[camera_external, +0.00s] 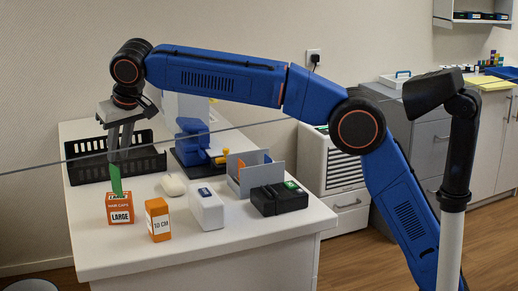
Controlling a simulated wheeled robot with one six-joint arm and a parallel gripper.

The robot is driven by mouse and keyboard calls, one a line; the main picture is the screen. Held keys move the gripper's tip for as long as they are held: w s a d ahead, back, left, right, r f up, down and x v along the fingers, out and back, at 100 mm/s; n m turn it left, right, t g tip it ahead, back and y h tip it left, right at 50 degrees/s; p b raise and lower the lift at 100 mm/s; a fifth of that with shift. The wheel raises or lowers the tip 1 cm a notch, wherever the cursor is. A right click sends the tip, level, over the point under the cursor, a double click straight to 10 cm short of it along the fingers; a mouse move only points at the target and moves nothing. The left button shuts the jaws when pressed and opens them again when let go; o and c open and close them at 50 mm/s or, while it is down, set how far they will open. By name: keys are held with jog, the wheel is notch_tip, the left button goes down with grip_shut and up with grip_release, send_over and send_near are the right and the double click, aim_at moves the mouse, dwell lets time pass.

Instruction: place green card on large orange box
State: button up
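The large orange box (121,213), labelled "LARGE", stands near the front left of the white table. The green card (116,180) is upright and hangs from my gripper (118,157). My gripper points down above the box, with its fingers closed around the card's upper part. The card's lower end is at the top of the orange box in the picture. I cannot tell whether it touches the box or is just above or behind it.
A smaller orange box (158,222), a white box (207,212) and a black box (268,201) stand to the right. A black tray (90,171), a blue device (192,146) and a grey card holder (232,172) are behind. A dark cable crosses the view.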

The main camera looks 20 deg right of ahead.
jog(key=shift+v, duration=1.8)
jog(key=w+d+r+m, duration=0.1)
jog(key=w+d, duration=0.2)
jog(key=d, duration=0.8)
jog(key=w+d+r, duration=0.1)
jog(key=w+d, duration=0.1)
jog(key=d, duration=1)
jog(key=s+d+f+m, duration=0.1)
jog(key=s+d+f, duration=0.1)
jog(key=d, duration=0.9)
jog(key=s+d+f, duration=0.1)
jog(key=d, duration=0.9)
jog(key=s+d+f+m+h, duration=0.1)
jog(key=s+d+f, duration=0.4)
jog(key=s+d, duration=0.3)
jog(key=s+d+f, duration=0.5)
jog(key=d, duration=0.5)
jog(key=s+d+f, duration=0.4)
jog(key=s+f, duration=0.2)
jog(key=f, duration=0.1)
jog(key=s+d+f+m, duration=0.1)
jog(key=s+d+f, duration=0.3)
jog(key=s+f, duration=0.3)
jog(key=shift+s+m+h, duration=0.3)
jog(key=shift+s+h, duration=0.05)
jog(key=shift+h, duration=0.05)
